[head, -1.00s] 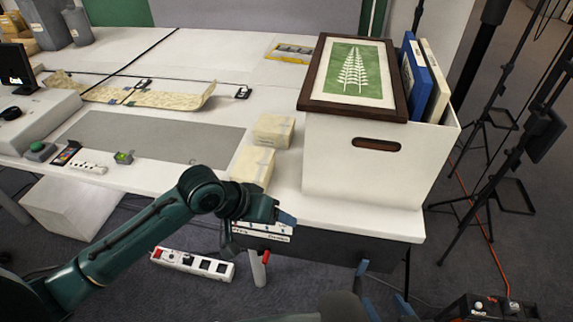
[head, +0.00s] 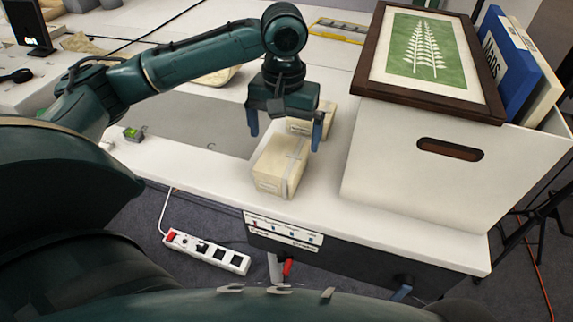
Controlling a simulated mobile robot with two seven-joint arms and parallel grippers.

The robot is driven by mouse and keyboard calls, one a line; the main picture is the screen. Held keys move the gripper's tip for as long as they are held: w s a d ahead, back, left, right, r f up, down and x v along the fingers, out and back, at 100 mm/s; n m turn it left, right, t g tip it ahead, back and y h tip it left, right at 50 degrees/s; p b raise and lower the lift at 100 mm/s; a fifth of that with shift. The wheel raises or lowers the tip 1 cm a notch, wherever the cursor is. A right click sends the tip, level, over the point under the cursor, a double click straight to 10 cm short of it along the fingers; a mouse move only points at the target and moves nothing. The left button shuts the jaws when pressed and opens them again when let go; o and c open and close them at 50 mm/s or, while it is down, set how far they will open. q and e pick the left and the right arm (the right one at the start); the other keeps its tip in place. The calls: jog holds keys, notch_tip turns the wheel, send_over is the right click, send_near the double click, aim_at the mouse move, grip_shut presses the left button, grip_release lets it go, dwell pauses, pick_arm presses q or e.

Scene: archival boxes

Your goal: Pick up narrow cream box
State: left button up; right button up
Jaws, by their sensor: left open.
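Two cream boxes tied with tape are on the white table, left of a large white bin. The nearer cream box (head: 280,168) lies close to the table's front edge, and the other cream box (head: 304,126) is just behind it, partly hidden by my gripper. I cannot tell for sure which one is the narrow one. My left gripper (head: 284,138) points down above the boxes, its blue-tipped fingers spread wide and nothing between them. It seems to be above the boxes, not touching. My right gripper is not in view.
The white bin (head: 420,185) stands close on the right, with a framed fern picture (head: 428,55) on top and a blue binder (head: 505,65) inside. A grey mat (head: 195,130) lies left of the boxes. A power strip (head: 206,250) lies on the floor.

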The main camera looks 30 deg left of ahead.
aim_at(282, 154)
pick_arm(q)
notch_tip(282, 154, down, 4)
jog(key=shift+r+b, duration=0.2)
jog(key=shift+b, duration=0.1)
jog(key=f, duration=0.2)
jog(key=f+b, duration=0.1)
jog(key=f, duration=0.1)
jog(key=shift+w+a, duration=0.2)
jog(key=shift+a, duration=0.2)
jog(key=shift+f+b, duration=0.35)
jog(key=shift+f, duration=0.3)
jog(key=shift+c, duration=0.2)
jog(key=c, duration=1.2)
